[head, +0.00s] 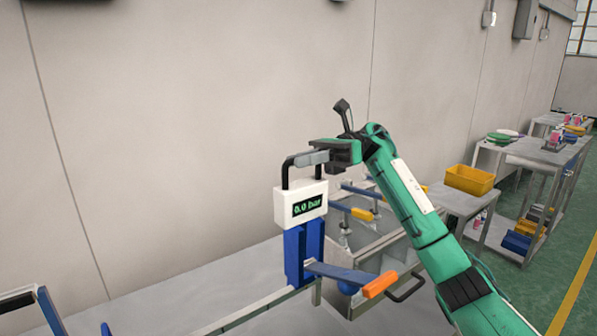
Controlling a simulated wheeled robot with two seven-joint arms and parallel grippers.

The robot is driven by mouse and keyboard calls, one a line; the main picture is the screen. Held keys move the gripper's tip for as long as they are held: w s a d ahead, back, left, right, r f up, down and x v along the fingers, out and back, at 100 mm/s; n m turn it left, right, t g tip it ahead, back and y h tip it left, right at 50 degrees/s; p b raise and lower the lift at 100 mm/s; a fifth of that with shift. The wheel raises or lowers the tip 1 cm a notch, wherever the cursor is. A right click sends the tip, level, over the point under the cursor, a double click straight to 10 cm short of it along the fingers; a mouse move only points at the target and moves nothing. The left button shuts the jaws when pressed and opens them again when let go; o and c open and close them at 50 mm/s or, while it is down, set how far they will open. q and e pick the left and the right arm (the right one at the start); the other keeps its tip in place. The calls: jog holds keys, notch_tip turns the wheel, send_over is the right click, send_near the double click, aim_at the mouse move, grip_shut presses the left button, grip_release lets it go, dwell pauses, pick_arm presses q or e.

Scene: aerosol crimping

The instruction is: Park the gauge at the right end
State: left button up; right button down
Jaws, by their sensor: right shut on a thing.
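The gauge (300,203) is a white box with a green "0.0 bar" display and a black handle on top. My right gripper (312,158) is shut on that handle, its arm coming in from the right. The gauge is upright, directly above a blue block (304,250) near the right end of a pale rail (250,312). I cannot tell whether the gauge rests on the block or is held just above it. My left gripper is not in view.
A blue lever with an orange tip (379,285) sticks out to the right of the blue block. Behind it stands a grey metal box (380,262) with orange-handled clamps. A yellow crate (470,179) and carts stand farther right. A plain wall is behind.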

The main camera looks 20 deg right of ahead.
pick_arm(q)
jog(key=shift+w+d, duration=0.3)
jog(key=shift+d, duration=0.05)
pick_arm(e)
jog(key=shift+d, duration=0.45)
jog(key=shift+w, duration=0.1)
jog(key=c, duration=1.7)
grip_release()
jog(key=shift+o, duration=1.2)
jog(key=shift+d, duration=0.3)
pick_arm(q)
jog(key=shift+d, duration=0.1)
pick_arm(e)
jog(key=shift+a, duration=0.1)
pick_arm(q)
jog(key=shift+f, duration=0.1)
